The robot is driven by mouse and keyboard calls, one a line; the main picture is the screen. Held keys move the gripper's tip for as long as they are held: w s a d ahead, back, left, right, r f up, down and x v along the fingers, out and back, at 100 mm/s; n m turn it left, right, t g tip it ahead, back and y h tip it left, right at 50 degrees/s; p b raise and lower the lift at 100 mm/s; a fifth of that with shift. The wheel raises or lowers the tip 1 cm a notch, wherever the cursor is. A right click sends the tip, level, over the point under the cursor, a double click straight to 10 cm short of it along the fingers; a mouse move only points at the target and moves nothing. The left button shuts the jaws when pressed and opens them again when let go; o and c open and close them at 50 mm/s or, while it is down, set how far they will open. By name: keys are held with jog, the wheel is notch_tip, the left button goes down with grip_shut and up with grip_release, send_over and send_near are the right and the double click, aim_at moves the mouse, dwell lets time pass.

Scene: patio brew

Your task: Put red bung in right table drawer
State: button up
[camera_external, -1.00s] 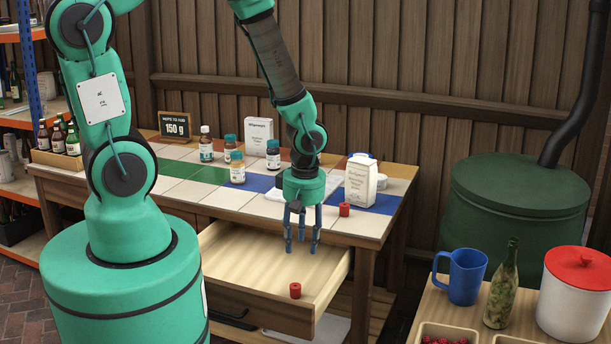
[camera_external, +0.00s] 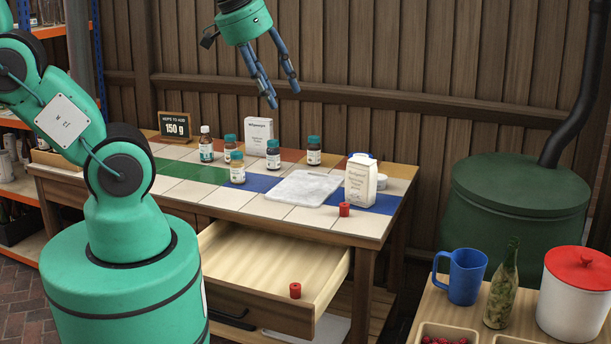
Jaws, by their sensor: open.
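One red bung (camera_external: 295,290) lies inside the open right table drawer (camera_external: 228,244), near its front right corner. A second red bung (camera_external: 344,209) stands on the tabletop, in front of the white carton. My gripper (camera_external: 282,97) is open and empty, raised high above the back of the table. It is tilted, with its blue fingers pointing down and to the right, well clear of both bungs.
The tiled table (camera_external: 208,197) holds several teal-capped bottles, a white carton (camera_external: 360,183), a white board (camera_external: 304,188) and a "150 g" sign (camera_external: 175,126). At the right are a blue jug (camera_external: 466,276), a green bottle (camera_external: 503,284) and a red-lidded pot (camera_external: 573,295).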

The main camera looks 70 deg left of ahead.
jog(key=s+r+m, duration=0.1)
jog(key=s+d+r+m, duration=0.1)
jog(key=s, duration=0.1)
jog(key=shift+r+t, duration=0.3)
jog(key=shift+r, duration=0.05)
